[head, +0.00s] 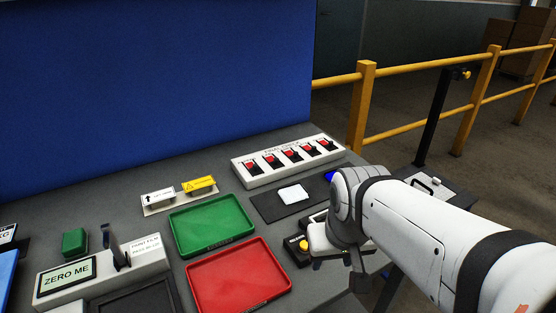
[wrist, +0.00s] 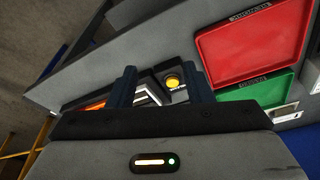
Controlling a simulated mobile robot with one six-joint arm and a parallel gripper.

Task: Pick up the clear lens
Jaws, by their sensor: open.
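I cannot pick out the clear lens for certain. A pale, rounded square piece (head: 292,193) lies flat on a dark mat (head: 268,207) in the head view and may be it. My gripper (head: 337,270) is to the right and nearer, pointing down over a small dark fixture with a yellow round button (head: 303,245). In the wrist view my gripper (wrist: 163,82) is open, its two dark fingers apart. Nothing is seen held.
A red tray (head: 237,275) and a green tray (head: 212,226) lie left of my gripper. A white switch panel with red rockers (head: 290,158) stands behind the mat. A ZERO ME box (head: 66,281) is at left. A yellow railing (head: 362,105) runs beyond the bench.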

